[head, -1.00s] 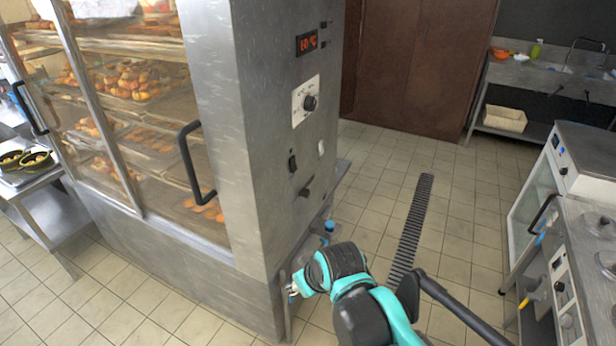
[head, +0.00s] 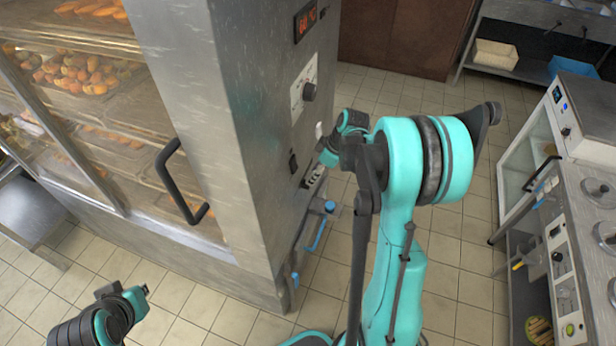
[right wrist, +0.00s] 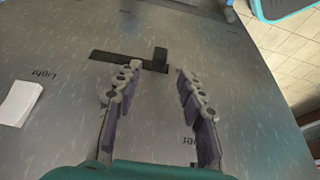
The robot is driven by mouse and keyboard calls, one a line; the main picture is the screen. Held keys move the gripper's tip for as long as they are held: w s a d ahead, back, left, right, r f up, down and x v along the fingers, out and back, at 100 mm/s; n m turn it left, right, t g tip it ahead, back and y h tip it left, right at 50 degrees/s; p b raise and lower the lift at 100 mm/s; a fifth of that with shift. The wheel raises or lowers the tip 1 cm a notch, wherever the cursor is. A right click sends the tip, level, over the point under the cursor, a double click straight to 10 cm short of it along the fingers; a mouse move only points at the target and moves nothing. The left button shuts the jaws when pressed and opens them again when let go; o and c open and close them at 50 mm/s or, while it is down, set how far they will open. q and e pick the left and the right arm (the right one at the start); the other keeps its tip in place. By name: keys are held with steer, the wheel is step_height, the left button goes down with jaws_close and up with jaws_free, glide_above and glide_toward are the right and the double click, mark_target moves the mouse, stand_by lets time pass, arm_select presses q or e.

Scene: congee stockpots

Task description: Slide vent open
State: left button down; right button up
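The vent slider is a dark slot (right wrist: 112,58) with a black knob (right wrist: 160,60) on the steel side panel (head: 262,130) of the food cabinet. My right gripper (right wrist: 155,73) is open and empty in the right wrist view. Its two fingers point at the panel, and the knob shows just beyond and between the fingertips. I cannot tell if they touch it. In the head view my right gripper (head: 313,177) is at the panel, small and partly hidden by its wrist, and it covers most of the slider. My left gripper (head: 137,293) is low at the left, away from the panel.
A white light switch (right wrist: 16,102) sits beside the slot. A dial (head: 309,91), a red display (head: 306,20) and a black switch (head: 293,163) are on the panel. The cabinet door handle (head: 172,185) sticks out. A stove counter (head: 585,235) stands right, with floor between.

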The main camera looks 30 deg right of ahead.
steer(key=b+x, duration=0.1)
steer(key=x, duration=0.4)
steer(key=shift+w+f, duration=0.15)
steer(key=shift+f, duration=0.05)
jaws_close()
